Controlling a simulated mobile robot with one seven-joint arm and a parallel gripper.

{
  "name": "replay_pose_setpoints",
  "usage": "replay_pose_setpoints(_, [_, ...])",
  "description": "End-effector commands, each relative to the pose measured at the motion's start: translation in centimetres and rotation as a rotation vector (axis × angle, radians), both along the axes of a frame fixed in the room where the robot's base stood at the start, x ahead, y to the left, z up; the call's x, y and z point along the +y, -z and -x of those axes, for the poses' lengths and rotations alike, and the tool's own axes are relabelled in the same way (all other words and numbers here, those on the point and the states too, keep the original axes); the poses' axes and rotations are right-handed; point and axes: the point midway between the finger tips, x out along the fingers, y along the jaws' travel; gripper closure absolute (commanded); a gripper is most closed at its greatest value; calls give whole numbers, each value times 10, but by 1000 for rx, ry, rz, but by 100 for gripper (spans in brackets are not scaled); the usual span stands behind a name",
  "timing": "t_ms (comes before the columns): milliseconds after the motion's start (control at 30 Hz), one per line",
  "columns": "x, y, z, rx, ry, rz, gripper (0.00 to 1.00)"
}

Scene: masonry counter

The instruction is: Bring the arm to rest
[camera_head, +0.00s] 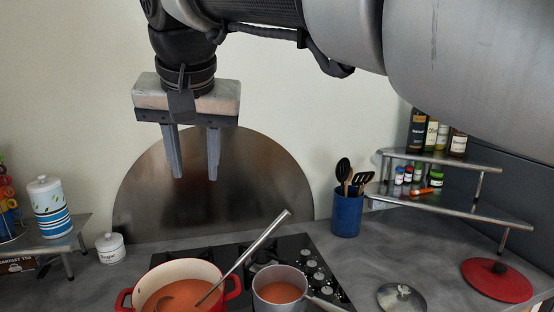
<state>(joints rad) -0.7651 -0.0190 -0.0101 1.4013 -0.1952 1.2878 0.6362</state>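My gripper (195,179) hangs from the arm at the upper left of the view, pointing down. Its two grey fingers are apart with nothing between them. It is in the air, above the height of the pots, with the round metal splash panel (225,215) behind it. My arm reaches in from the upper right and covers much of the top of the view.
On the black stove are a red pot (215,270) of orange soup with a ladle (245,255) and a grey saucepan (262,274). A blue utensil holder (347,215), a metal lid (400,298) and a red lid (497,280) stand right. Shelves (450,207) hold bottles. A striped canister (50,208) stands left.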

Motion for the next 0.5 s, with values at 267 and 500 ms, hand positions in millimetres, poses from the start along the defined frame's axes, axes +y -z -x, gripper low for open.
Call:
replay_pose_setpoints(267, [-165, 29, 26, 0, 68, 51, 65])
replay_pose_setpoints(500, [-265, 95, 94, -3, 130, 93, 65])
